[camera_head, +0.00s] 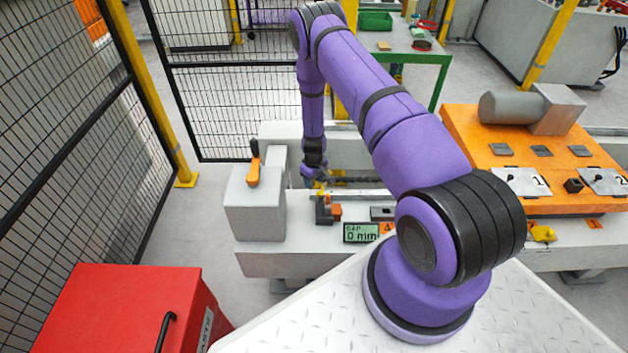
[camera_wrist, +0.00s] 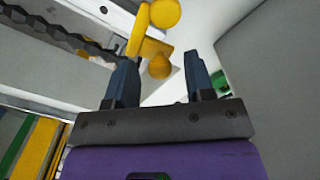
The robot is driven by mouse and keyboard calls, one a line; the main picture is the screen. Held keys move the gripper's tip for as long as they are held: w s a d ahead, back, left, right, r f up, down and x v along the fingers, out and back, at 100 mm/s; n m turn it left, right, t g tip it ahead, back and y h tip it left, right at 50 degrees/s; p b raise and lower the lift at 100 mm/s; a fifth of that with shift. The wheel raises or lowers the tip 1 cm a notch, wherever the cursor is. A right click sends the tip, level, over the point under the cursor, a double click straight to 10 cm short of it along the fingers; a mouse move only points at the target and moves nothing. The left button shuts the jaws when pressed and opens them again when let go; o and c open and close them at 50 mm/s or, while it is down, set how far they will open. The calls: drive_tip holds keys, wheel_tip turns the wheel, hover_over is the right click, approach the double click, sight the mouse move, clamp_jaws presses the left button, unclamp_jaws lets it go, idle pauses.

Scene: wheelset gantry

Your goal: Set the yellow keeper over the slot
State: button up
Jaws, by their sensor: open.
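My gripper (camera_wrist: 158,72) is open, with its two dark fingers apart. It also shows small in the head view (camera_head: 317,182), pointing down near the grey bench's left end. In the wrist view, a yellow piece (camera_wrist: 154,45) with a bar and rounded ends lies at or just beyond the fingertips, closer to the left finger. I cannot tell whether it touches a finger, or whether it is the keeper. Another yellow piece (camera_head: 543,233) lies on the bench's right part in the head view. I cannot make out the slot.
A grey block (camera_head: 254,208) with an orange lever stands left of my gripper. A display (camera_head: 361,233) reading 0 mm faces front. An orange plate (camera_head: 462,128) with numbered pads is at right. A red cabinet (camera_head: 130,305) and a mesh fence (camera_head: 235,115) bound the left side.

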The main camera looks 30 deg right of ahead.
clamp_jaws()
